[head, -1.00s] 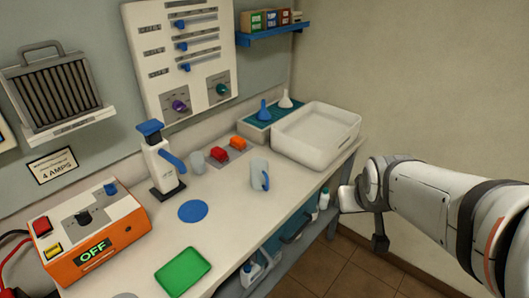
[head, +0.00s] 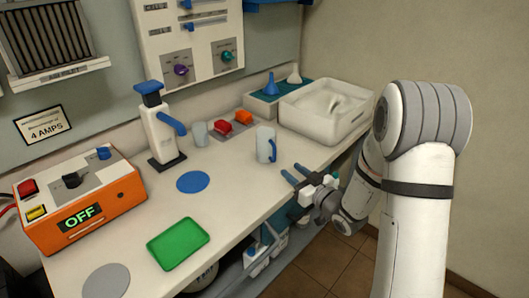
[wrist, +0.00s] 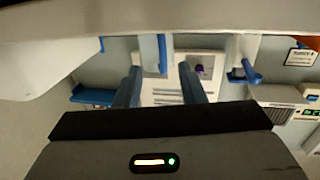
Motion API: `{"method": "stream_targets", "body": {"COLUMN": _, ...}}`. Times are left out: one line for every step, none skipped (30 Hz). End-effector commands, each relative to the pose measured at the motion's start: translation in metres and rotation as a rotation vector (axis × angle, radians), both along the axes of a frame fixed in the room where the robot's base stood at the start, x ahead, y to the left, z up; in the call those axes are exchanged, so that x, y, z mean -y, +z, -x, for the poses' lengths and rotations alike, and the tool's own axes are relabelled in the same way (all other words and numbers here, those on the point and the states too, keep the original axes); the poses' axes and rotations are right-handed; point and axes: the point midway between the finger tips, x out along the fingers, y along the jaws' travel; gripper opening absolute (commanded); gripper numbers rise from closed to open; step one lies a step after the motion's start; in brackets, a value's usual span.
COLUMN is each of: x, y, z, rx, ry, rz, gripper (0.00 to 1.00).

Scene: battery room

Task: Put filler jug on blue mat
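The filler jug (head: 264,143), pale grey with a blue handle, stands upright on the bench. The blue mat (head: 193,182), a flat round disc, lies bare to the left of the jug and nearer the front. In the wrist view, which looks upside down, the jug's blue handle (wrist: 162,53) shows between and beyond the two spread fingers (wrist: 158,78).
A grey cup (head: 200,134) and a bottle-like device with a blue lever (head: 160,125) stand behind the mat. A green tray (head: 178,243) lies in front. A white basin (head: 325,112) is at the back right. An orange charger (head: 80,205) is at the left.

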Motion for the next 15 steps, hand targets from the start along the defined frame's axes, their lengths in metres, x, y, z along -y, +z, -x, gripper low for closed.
{"method": "stream_targets", "body": {"x": -0.004, "y": 0.001, "z": -0.003, "rx": 0.002, "ry": 0.005, "rz": -0.003, "gripper": 0.36}}
{"method": "stream_targets", "body": {"x": -0.007, "y": 0.001, "z": -0.006, "rx": 0.002, "ry": 0.006, "rz": -0.003, "gripper": 0.36}}
{"method": "stream_targets", "body": {"x": -0.010, "y": 0.002, "z": -0.009, "rx": 0.003, "ry": 0.006, "rz": -0.003, "gripper": 0.36}}
{"method": "stream_targets", "body": {"x": -0.012, "y": 0.002, "z": -0.012, "rx": 0.002, "ry": 0.005, "rz": -0.003, "gripper": 0.36}}
{"method": "stream_targets", "body": {"x": -0.014, "y": 0.001, "z": -0.014, "rx": 0.002, "ry": 0.004, "rz": -0.003, "gripper": 0.36}}
{"method": "stream_targets", "body": {"x": -0.017, "y": 0.002, "z": -0.018, "rx": 0.002, "ry": 0.004, "rz": -0.003, "gripper": 0.36}}
{"method": "stream_targets", "body": {"x": -0.020, "y": 0.002, "z": -0.020, "rx": 0.001, "ry": 0.005, "rz": -0.002, "gripper": 0.36}}
{"method": "stream_targets", "body": {"x": -0.023, "y": 0.002, "z": -0.023, "rx": 0.001, "ry": 0.005, "rz": -0.002, "gripper": 0.36}}
{"method": "stream_targets", "body": {"x": -0.027, "y": 0.003, "z": -0.027, "rx": 0.002, "ry": 0.005, "rz": -0.003, "gripper": 0.36}}
{"method": "stream_targets", "body": {"x": -0.030, "y": 0.003, "z": -0.031, "rx": 0.002, "ry": 0.004, "rz": -0.003, "gripper": 0.36}}
{"method": "stream_targets", "body": {"x": -0.033, "y": 0.003, "z": -0.034, "rx": 0.001, "ry": 0.005, "rz": -0.002, "gripper": 0.36}}
{"method": "stream_targets", "body": {"x": -0.038, "y": 0.003, "z": -0.039, "rx": 0.001, "ry": 0.005, "rz": -0.001, "gripper": 0.36}}
{"method": "stream_targets", "body": {"x": -0.040, "y": 0.003, "z": -0.042, "rx": 0.001, "ry": 0.004, "rz": -0.001, "gripper": 0.36}}
{"method": "stream_targets", "body": {"x": -0.042, "y": 0.002, "z": -0.045, "rx": 0.002, "ry": 0.003, "rz": -0.001, "gripper": 0.36}}
{"method": "stream_targets", "body": {"x": -0.045, "y": 0.002, "z": -0.049, "rx": 0.002, "ry": 0.003, "rz": -0.001, "gripper": 0.36}}
